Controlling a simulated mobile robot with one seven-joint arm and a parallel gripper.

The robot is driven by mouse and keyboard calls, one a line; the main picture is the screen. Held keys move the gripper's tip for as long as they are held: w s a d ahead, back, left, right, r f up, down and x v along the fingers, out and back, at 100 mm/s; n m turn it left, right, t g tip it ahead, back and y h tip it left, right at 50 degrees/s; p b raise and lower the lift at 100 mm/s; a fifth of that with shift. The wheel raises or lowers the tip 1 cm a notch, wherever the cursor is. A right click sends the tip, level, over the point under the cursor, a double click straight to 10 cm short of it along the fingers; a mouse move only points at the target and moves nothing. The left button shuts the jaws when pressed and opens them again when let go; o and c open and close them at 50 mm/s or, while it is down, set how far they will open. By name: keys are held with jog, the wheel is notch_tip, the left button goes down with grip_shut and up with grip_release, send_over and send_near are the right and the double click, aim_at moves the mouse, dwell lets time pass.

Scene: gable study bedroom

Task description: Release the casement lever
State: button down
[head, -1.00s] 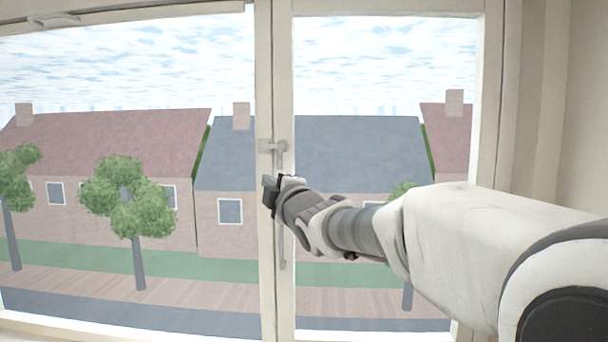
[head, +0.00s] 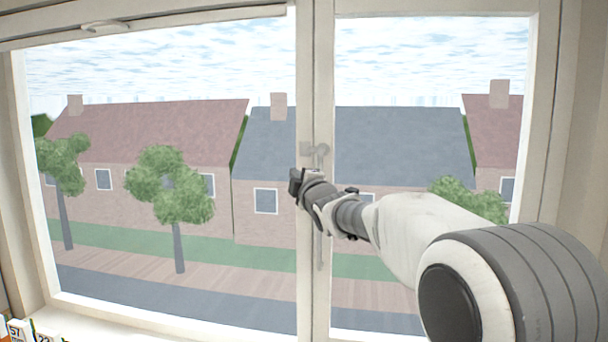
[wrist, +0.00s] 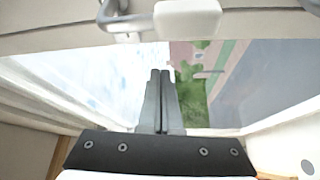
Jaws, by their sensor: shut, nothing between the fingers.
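The casement lever (head: 310,150) is a pale grey metal fitting on the upright frame post between the two panes. Its arm appears to hang downward, and its lower part is partly hidden by my gripper. My gripper (head: 296,182) is in front of the post, just below and slightly left of the lever's base. In the wrist view the two dark fingers (wrist: 160,75) are together with nothing between them. A grey metal fitting (wrist: 118,22) crosses the frame at the top of that view, apart from the fingertips. I cannot tell whether the gripper touches the lever in the head view.
A long thin vertical bar (head: 320,250) runs down the post below my gripper. The wide left pane (head: 150,80) and narrower right pane look onto houses and trees. Small numbered items (head: 18,330) stand at the bottom left. The space left of the gripper is clear.

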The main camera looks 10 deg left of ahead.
jog(key=d, duration=0.2)
jog(key=d+p, duration=0.1)
jog(key=d, duration=0.1)
jog(key=shift+w+f, duration=0.4)
